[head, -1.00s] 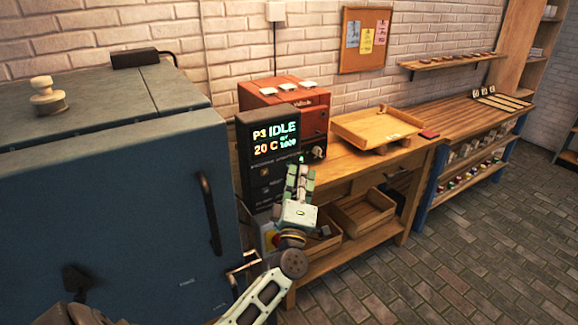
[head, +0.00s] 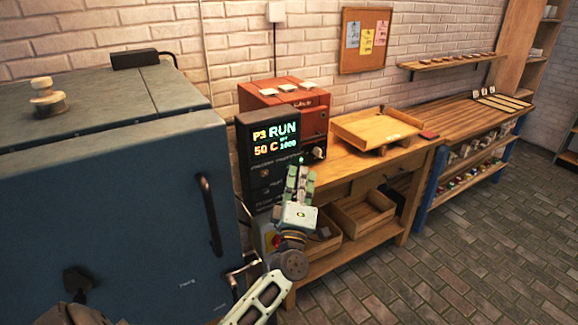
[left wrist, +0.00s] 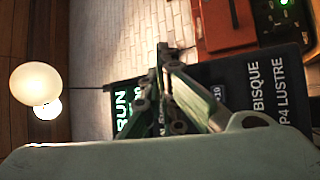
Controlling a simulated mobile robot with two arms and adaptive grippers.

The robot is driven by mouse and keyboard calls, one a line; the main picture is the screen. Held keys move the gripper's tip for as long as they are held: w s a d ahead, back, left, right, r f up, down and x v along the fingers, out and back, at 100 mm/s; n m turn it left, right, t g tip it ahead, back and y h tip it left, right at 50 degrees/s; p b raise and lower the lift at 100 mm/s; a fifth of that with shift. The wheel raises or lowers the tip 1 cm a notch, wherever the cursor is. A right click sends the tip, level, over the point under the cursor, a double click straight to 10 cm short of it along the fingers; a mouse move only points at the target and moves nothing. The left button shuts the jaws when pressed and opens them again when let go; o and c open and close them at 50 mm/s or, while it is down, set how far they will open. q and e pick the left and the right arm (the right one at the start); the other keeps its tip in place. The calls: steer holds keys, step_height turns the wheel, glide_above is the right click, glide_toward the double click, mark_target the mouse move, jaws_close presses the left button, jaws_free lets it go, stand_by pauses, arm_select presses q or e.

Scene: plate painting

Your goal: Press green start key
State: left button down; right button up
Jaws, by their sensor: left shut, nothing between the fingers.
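The black control panel (head: 260,172) beside the blue kiln has a lit display (head: 275,139) reading P3 RUN, 50 C. A small green spot (head: 301,159), perhaps the start key, shows at the panel's right side just above my fingertips. My left gripper (head: 299,172) is shut and empty in front of the panel, fingers pointing up at it. It also shows in the left wrist view (left wrist: 165,62), with the panel behind it, lettered RUN, BISQUE and P4 LUSTRE. A green light (left wrist: 287,3) glows at top right there. I cannot tell whether the fingertips touch the panel. My right gripper is not in view.
The blue kiln (head: 110,205) with its handle (head: 210,215) fills the left. A red box (head: 310,103) stands behind the panel. A wooden tray (head: 375,128) sits on the workbench (head: 345,165). The brick floor (head: 460,250) at the right is clear.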

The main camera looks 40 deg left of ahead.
arm_select(q)
steer(key=shift+s+d, duration=0.2)
steer(key=shift+d, duration=0.25)
steer(key=d, duration=0.1)
steer(key=s+d+p, duration=0.1)
steer(key=d, duration=0.1)
steer(key=s+d, duration=0.1)
steer(key=shift+d+p, duration=0.3)
stand_by(0.8)
